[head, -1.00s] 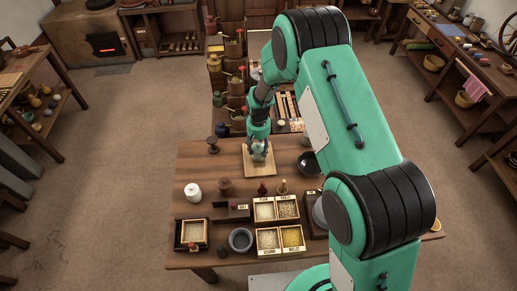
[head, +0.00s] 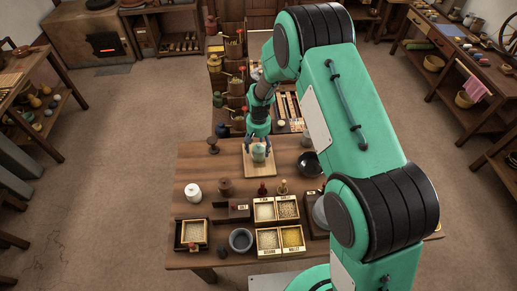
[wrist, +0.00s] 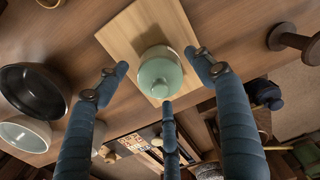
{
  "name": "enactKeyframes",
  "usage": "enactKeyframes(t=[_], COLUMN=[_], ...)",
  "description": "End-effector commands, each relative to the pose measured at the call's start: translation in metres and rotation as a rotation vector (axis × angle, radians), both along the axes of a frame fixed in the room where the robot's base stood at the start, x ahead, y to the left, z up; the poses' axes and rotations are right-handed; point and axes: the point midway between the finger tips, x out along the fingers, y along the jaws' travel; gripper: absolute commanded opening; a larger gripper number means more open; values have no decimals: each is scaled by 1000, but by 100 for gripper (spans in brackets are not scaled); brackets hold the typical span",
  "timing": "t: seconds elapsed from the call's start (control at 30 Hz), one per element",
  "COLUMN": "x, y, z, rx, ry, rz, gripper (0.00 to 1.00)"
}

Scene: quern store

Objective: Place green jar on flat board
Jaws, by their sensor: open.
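The green jar (head: 259,153) stands upright on the flat board (head: 260,170), a pale square of wood on the table. In the wrist view the jar (wrist: 160,74) shows its pale green lid and sits on the bare wood of the board (wrist: 128,38). My gripper (head: 258,142) is just behind and above the jar. In the wrist view my gripper (wrist: 158,85) has its fingers spread wide around the jar's sides, apart from it, and holds nothing.
A dark bowl (head: 309,163) stands right of the board. A dark wooden spool (head: 213,144) stands to its left. In front are a white jar (head: 193,191), a brown pot (head: 225,187) and grain boxes (head: 265,210). The table's left part is fairly clear.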

Motion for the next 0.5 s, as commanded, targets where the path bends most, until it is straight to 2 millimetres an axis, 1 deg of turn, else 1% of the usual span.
enactKeyframes(t=[0.03, 0.5], x=[0, 1], y=[0, 0], z=[8, 82], rx=[0, 0], ry=[-1, -2], rz=[0, 0], gripper=[68, 68])
